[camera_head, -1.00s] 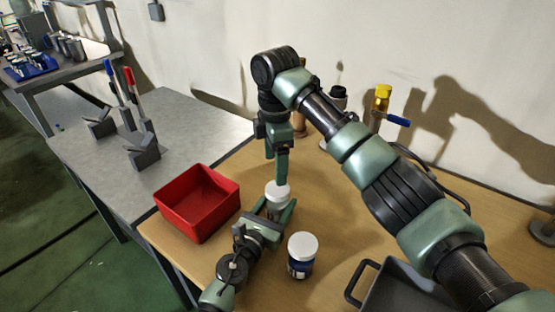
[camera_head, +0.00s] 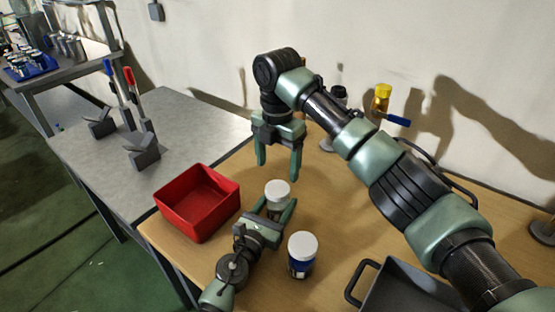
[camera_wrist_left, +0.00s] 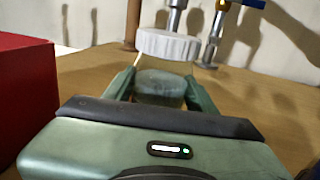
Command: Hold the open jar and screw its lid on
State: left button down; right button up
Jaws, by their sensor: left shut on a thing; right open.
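The jar (camera_wrist_left: 160,86) stands between the fingers of my left gripper (camera_head: 275,210), which is shut on it. A white ribbed lid (camera_head: 277,187) sits on top of the jar; it also shows in the left wrist view (camera_wrist_left: 168,45), where it looks about level. I cannot tell how tightly it is seated. My right gripper (camera_head: 279,168) is open and empty, pointing down above and behind the lid, apart from it. The left fingers hide part of the jar's sides.
A second jar with a white lid and blue label (camera_head: 302,256) stands close right of my left gripper. A red bin (camera_head: 198,203) stands to the left. A dark tray (camera_head: 405,290) is at front right. Valves and posts (camera_head: 381,100) stand along the wall.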

aim_at(278, 188)
notch_tip(278, 188, down, 7)
jog(key=shift+f, duration=0.1)
dwell(0.3)
